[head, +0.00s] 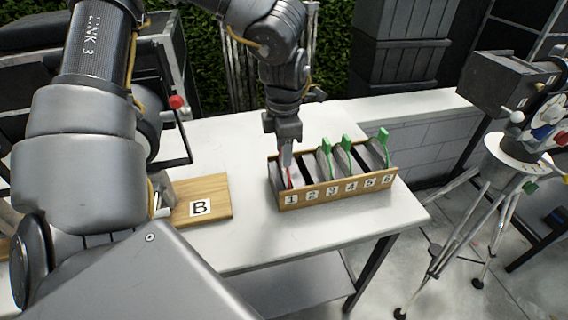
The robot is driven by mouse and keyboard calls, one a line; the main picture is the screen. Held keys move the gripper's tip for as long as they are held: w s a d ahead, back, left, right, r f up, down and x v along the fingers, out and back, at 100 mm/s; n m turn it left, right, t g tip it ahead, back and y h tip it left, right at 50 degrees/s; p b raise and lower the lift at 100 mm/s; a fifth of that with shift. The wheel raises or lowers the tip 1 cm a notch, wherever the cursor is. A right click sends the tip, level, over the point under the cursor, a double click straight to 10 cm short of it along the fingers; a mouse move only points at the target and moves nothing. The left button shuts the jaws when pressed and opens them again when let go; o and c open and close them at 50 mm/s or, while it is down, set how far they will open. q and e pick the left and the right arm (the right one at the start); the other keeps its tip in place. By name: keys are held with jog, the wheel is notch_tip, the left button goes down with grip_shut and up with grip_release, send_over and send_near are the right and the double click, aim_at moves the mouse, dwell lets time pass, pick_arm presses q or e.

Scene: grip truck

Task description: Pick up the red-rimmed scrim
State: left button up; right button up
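A wooden rack (335,190) with slots numbered 1 to 6 stands on the white table. The red-rimmed scrim (289,178) is at slot 1, the left end; only a thin red part shows, and the rest is hidden by the gripper and the rack wall. My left gripper (286,160) points down over slot 1, with its fingertips at the red part. The fingers overlap in this view, so I cannot tell whether they are shut on it. My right gripper is not in view.
Several scrims with green tabs (346,141) stand in slots further right. A wooden board marked B (212,198) lies left of the rack. The table (290,235) in front is clear. A tripod-mounted device (525,150) stands at right.

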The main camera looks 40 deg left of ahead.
pick_arm(q)
jog(key=c, duration=0.7)
grip_shut()
jog(key=shift+r, duration=0.15)
notch_tip(320, 180, up, 18)
jog(key=p, duration=1.1)
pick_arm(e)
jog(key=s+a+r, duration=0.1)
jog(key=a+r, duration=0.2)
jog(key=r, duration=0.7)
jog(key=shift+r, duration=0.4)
pick_arm(q)
jog(key=shift+f, duration=0.2)
